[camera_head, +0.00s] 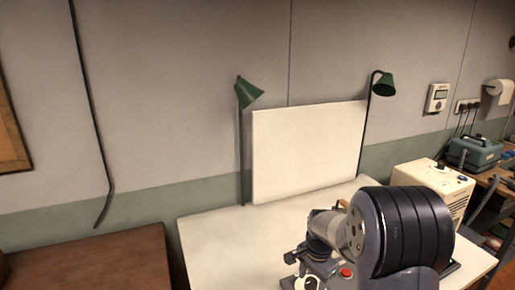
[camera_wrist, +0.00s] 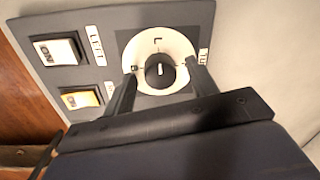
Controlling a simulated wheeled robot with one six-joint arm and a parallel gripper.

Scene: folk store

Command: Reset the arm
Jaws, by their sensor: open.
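In the wrist view, my gripper (camera_wrist: 160,73) is open, with its two dark fingers on either side of a black round knob (camera_wrist: 160,72). Whether the fingers touch the knob is unclear. The knob sits on a white dial (camera_wrist: 158,42) with a light pointer line facing up in the picture. The dial is set in a grey control panel (camera_wrist: 92,22). In the head view, my arm reaches down over the white table at lower right, and its large joint hides part of the tabletop.
In the head view, a red button (camera_head: 346,272) shows by my arm. A white board (camera_head: 308,150), two green lamps (camera_head: 248,95) and a cream box (camera_head: 425,178) stand around the table (camera_head: 215,240).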

